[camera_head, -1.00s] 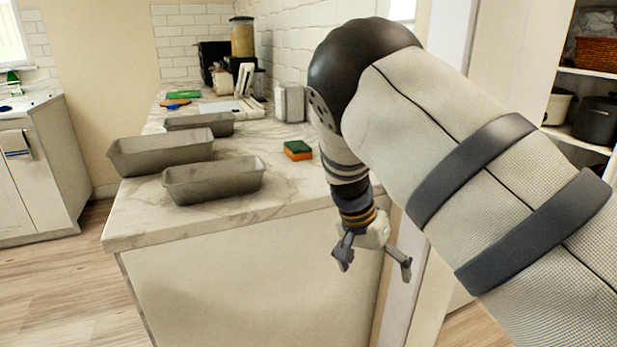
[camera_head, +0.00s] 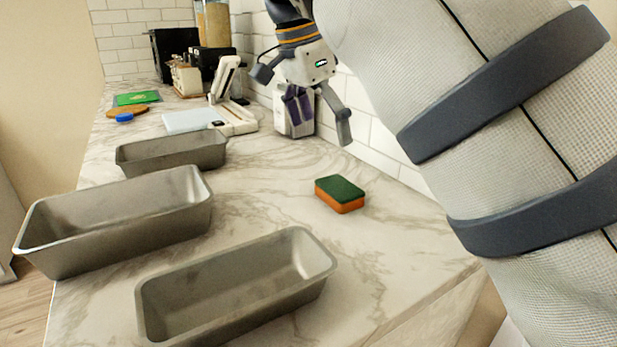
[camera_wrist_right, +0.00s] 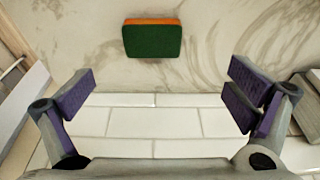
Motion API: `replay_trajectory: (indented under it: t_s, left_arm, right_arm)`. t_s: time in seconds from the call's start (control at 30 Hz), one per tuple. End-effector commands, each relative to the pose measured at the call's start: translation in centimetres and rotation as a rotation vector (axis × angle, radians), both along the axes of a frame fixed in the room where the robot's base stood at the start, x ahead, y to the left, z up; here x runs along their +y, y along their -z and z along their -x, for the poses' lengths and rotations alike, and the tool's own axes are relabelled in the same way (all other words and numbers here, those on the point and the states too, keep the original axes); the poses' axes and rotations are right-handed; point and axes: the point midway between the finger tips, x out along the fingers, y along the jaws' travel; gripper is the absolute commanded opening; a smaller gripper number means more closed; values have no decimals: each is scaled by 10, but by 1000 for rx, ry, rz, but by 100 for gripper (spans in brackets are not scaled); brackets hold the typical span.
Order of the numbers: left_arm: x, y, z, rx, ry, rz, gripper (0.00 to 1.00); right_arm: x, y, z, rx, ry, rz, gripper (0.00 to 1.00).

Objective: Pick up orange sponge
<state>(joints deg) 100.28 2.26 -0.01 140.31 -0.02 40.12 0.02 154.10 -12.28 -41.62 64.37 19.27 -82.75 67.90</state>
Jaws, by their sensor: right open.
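The orange sponge (camera_head: 341,194) has a dark green top and an orange lower layer. It lies flat on the marble counter, near the wall side. It also shows in the right wrist view (camera_wrist_right: 153,39), at the top middle, beyond the fingers. My right gripper (camera_head: 303,112) is above the counter, behind the sponge and apart from it. Its fingers are spread wide with nothing between them, as the right wrist view also shows (camera_wrist_right: 160,95). My left gripper is in neither view.
Several grey loaf pans stand on the counter: one in front (camera_head: 240,290), one at left (camera_head: 120,220), one behind (camera_head: 172,152). A white slicer-like device (camera_head: 225,105) is farther back. The tiled wall (camera_head: 380,140) bounds the right. Counter around the sponge is clear.

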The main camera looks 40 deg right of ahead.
Motion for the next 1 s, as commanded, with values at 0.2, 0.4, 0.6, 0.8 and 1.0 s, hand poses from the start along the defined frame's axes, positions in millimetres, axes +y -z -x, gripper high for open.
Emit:
replay_trajectory:
  t_s: [0.2,0.4,0.6,0.8,1.0]
  left_arm:
    - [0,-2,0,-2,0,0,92]
    - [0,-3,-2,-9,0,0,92]
    - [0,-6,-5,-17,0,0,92]
    - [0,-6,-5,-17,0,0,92]
    - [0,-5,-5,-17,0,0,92]
  right_arm:
    - [-12,45,3,4,2,0,98]
    - [-19,71,3,2,2,-1,98]
    - [-28,107,3,1,1,0,98]
    - [-30,113,3,-1,0,0,98]
    - [-30,113,3,-1,0,0,79]
